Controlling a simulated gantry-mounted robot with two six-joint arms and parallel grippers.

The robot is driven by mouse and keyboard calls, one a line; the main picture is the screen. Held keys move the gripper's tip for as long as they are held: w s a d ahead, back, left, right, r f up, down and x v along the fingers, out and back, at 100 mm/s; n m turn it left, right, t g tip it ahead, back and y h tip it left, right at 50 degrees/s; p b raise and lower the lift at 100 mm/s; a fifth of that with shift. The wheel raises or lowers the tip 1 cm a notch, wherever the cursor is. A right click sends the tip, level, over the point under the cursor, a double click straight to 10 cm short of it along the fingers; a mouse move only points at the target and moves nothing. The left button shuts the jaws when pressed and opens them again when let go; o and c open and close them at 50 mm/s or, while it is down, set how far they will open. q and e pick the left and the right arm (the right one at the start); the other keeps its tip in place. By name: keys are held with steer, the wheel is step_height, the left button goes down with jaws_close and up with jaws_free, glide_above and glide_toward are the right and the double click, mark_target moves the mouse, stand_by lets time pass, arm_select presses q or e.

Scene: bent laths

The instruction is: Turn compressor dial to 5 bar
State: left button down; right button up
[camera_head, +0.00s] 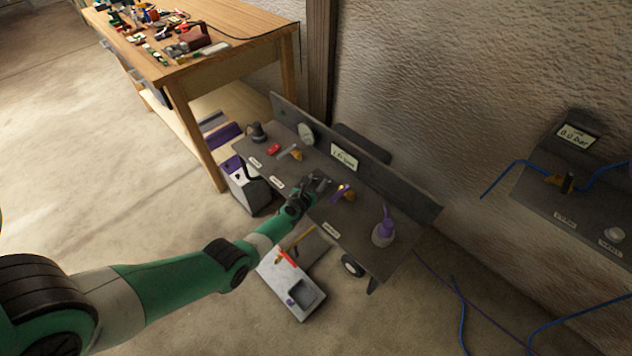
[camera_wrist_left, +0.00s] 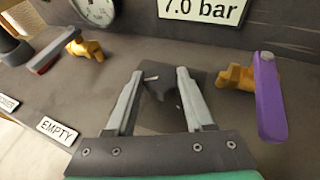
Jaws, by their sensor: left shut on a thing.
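The compressor's dark panel (camera_head: 352,205) stands in the middle of the head view. Its display (camera_head: 344,157) is hard to read there, but reads 7.0 bar in the left wrist view (camera_wrist_left: 205,8). My left gripper (camera_head: 320,181) is at the panel in front of the display. In the left wrist view my left gripper (camera_wrist_left: 160,75) has its two fingers on either side of a dark dial (camera_wrist_left: 160,95) and is shut on it. The fingers and wrist partly hide the dial. My right gripper is not in view.
A valve with a purple lever (camera_wrist_left: 268,95) is right of the dial. A purple fitting (camera_head: 383,232) stands at the panel's near end. A second panel with a 0.0 bar display (camera_head: 577,135) is far right.

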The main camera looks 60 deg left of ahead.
arm_select(q)
steer(key=shift+f+h, duration=0.1)
steer(key=shift+h, duration=0.2)
steer(key=shift+s+a+m+t+h+b, duration=0.15)
steer(key=shift+m+t+h+b, duration=0.3)
steer(key=shift+m, duration=0.25)
steer(key=shift+a+f+m+t+h+b, duration=0.15)
steer(key=shift+m+t+h+b, duration=0.4)
steer(key=shift+m+h+b, duration=0.45)
steer(key=m+h+b, duration=0.2)
steer(key=m+h, duration=0.1)
steer(key=shift+a+f+t+h, duration=0.1)
steer(key=shift+t+h, duration=0.15)
steer(key=shift+t, duration=0.15)
steer(key=shift+r+m+h+b, duration=0.2)
steer(key=shift+m+h+b, duration=0.55)
steer(key=shift+b, duration=0.25)
steer(key=shift+c, duration=1.8)
jaws_free()
steer(key=shift+o, duration=0.4)
steer(key=shift+r, duration=0.1)
